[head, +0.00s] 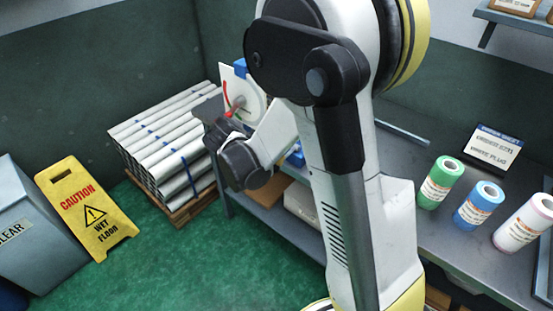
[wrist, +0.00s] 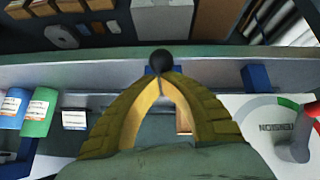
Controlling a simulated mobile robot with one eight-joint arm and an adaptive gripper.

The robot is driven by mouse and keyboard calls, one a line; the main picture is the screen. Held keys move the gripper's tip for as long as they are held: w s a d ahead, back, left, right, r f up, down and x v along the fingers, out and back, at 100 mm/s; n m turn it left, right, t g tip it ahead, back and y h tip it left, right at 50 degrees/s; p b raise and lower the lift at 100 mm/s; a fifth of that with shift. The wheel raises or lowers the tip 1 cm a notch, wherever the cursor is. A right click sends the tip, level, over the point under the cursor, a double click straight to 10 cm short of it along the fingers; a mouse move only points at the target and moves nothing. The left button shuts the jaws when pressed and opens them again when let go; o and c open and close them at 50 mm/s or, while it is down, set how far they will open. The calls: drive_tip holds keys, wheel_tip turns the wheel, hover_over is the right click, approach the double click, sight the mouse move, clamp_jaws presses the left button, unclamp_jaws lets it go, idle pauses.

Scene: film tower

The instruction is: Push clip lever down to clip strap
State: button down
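A round black knob (wrist: 160,60), apparently the clip lever's end, shows at the middle of the wrist view. My gripper (wrist: 162,76) has its yellow fingers drawn together at the tips. The tips are right at the knob, overlapping its lower edge in the picture; I cannot tell whether they touch it. A blue block (wrist: 151,71) shows partly behind the fingertips, and another blue block (wrist: 257,78) is to the right. No strap can be made out. In the head view my arm hides the knob and fingertips.
A tension dial (wrist: 262,112) with a red-grey handle (wrist: 297,145) is right of my gripper. Bundled white lengths (head: 165,145) and a yellow caution sign (head: 87,208) are left.

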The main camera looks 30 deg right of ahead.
drive_tip(key=r+p, duration=0.1)
drive_tip(key=d+r+p, duration=0.1)
drive_tip(key=r, duration=0.1)
drive_tip(key=w+r+p, duration=0.1)
drive_tip(key=shift+w+d+r, duration=0.1)
drive_tip(key=shift+d+r, duration=0.1)
drive_tip(key=shift+r, duration=0.05)
drive_tip(key=a+f+p+v, duration=0.1)
drive_tip(key=p+v, duration=0.1)
drive_tip(key=v, duration=0.7)
drive_tip(key=shift+s+a+f+p, duration=0.15)
drive_tip(key=shift+s+a+p, duration=0.1)
drive_tip(key=shift+a+p, duration=0.1)
drive_tip(key=s+a+r+n+t+y+b, duration=0.1)
drive_tip(key=s+a+r+n+t+y, duration=0.1)
drive_tip(key=s+n, duration=0.4)
drive_tip(key=s+a+r+n+t+y+b, duration=0.1)
drive_tip(key=s+a+r+n+y, duration=0.3)
drive_tip(key=s, duration=0.5)
drive_tip(key=shift+s+a+r+n+t+y, duration=0.4)
drive_tip(key=shift+a+n+t+y, duration=0.45)
drive_tip(key=shift+n, duration=0.35)
